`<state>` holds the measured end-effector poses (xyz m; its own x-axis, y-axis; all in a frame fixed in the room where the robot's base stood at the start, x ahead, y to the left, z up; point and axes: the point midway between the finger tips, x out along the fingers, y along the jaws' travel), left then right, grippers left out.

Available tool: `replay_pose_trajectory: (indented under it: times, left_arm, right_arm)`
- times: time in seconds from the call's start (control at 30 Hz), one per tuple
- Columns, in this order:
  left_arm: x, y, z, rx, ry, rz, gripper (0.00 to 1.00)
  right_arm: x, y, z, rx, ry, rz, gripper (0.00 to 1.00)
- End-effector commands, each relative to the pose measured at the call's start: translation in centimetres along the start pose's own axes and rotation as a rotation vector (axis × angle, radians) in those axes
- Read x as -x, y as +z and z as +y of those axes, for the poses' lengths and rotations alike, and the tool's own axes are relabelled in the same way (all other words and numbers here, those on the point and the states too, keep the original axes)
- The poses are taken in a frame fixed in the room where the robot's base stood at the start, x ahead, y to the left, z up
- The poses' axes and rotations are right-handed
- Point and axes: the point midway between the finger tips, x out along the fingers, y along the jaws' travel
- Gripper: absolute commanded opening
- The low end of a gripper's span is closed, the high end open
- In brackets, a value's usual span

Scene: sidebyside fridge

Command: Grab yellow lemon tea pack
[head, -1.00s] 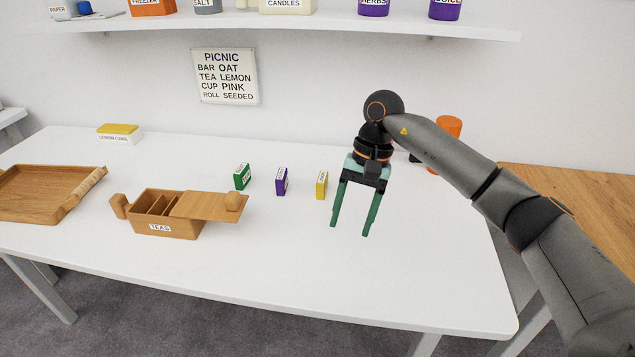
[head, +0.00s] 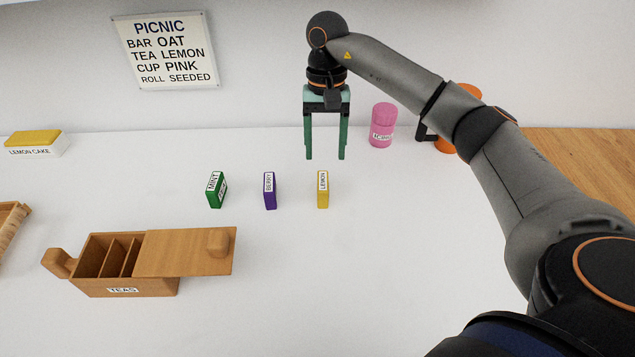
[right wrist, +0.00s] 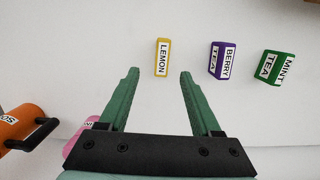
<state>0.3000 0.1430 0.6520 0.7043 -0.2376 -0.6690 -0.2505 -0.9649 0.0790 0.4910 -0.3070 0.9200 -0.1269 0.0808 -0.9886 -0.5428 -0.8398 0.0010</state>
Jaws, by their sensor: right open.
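The yellow lemon tea pack (head: 323,190) stands upright on the white table, with its LEMON label showing. It also shows in the right wrist view (right wrist: 162,58), just beyond and between my fingertips. My right gripper (head: 326,157) is open and empty, pointing down above the table, behind the lemon pack in the head view. Its two green fingers also show in the right wrist view (right wrist: 160,72). The pack does not appear to be between the fingers. My left gripper is not in view.
The purple berry pack (head: 269,190) and green mint pack (head: 216,190) stand left of the lemon pack. A wooden TEAS box (head: 150,288) sits at front left, its lid partly slid open.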

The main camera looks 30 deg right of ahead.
Motion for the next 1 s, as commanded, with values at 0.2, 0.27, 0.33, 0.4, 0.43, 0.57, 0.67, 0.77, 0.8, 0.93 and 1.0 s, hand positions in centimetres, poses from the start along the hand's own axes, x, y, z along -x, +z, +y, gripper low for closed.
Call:
replay_pose_trajectory:
  times: [0.2,0.27,0.33,0.4,0.43,0.57,0.67,0.77,0.8,0.93,1.0]
  left_arm:
    - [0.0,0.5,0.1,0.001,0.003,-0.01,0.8]
    - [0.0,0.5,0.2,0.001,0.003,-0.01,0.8]
    - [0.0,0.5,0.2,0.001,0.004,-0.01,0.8]
    - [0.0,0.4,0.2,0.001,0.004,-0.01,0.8]
    - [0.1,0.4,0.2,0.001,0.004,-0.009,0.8]
    - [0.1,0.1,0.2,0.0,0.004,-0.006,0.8]
    - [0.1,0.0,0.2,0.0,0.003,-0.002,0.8]
    - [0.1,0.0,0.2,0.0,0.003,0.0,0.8]
    - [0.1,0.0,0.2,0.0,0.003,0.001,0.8]
    - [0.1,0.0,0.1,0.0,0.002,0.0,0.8]
    - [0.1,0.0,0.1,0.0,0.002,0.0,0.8]
  right_arm:
    - [-3.8,0.0,0.0,0.0,0.001,-0.002,0.65]
    - [-4.3,0.0,0.0,-0.001,-0.001,0.0,0.65]
    - [-4.7,0.0,-0.1,-0.001,-0.001,0.0,0.65]
    - [-5.2,0.0,-0.1,0.0,0.0,-0.001,0.65]
    - [-5.5,0.0,-0.1,0.0,0.0,-0.002,0.65]
    - [-7.6,-0.1,-0.4,0.0,0.001,-0.004,0.65]
    - [-9.0,-0.2,-0.4,-0.001,0.0,-0.003,0.65]
    - [-9.7,-0.2,-0.5,-0.001,-0.001,0.0,0.65]
    - [-9.9,-0.2,-0.5,-0.001,-0.001,0.001,0.65]
    - [-10.0,-0.2,-0.5,-0.001,-0.001,0.001,0.65]
    - [-9.9,-0.2,-0.5,-0.001,-0.001,0.001,0.65]
